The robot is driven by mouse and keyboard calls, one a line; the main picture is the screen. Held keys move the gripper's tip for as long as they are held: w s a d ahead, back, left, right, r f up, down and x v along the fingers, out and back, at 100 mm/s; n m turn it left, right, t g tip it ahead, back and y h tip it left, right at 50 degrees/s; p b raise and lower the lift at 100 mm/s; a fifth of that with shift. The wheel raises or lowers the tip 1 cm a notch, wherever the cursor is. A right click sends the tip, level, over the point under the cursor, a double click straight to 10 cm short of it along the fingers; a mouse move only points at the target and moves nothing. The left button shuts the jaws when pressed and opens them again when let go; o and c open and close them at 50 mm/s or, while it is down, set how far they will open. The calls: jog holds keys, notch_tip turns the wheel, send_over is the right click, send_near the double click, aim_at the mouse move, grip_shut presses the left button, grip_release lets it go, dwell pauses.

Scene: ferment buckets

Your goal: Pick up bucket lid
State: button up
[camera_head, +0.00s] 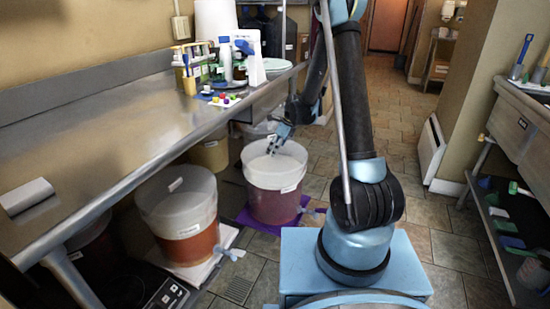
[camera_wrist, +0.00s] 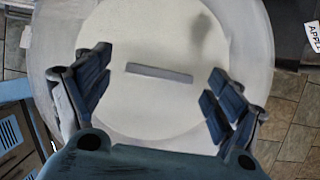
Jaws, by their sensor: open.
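In the wrist view a pale round bucket lid (camera_wrist: 150,110) fills the middle, with a short grey bar handle (camera_wrist: 159,73) across it. My gripper (camera_wrist: 160,78) is open, its dark fingers on either side of the handle and apart from it. In the head view my gripper (camera_head: 278,142) hangs over the translucent white bucket (camera_head: 272,180) with dark reddish contents. The lid is hard to make out there. I cannot tell the exact height of the fingers above the lid.
A second bucket (camera_head: 183,218) with orange-red contents stands nearer, under the steel counter (camera_head: 95,150). A yellowish bucket (camera_head: 211,152) stands behind. The counter edge runs close left of my arm. A purple mat (camera_head: 262,222) lies under the nearer-right bucket.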

jog(key=shift+a+f, duration=0.1)
jog(key=shift+f, duration=0.15)
jog(key=c, duration=1.3)
jog(key=shift+c, duration=0.2)
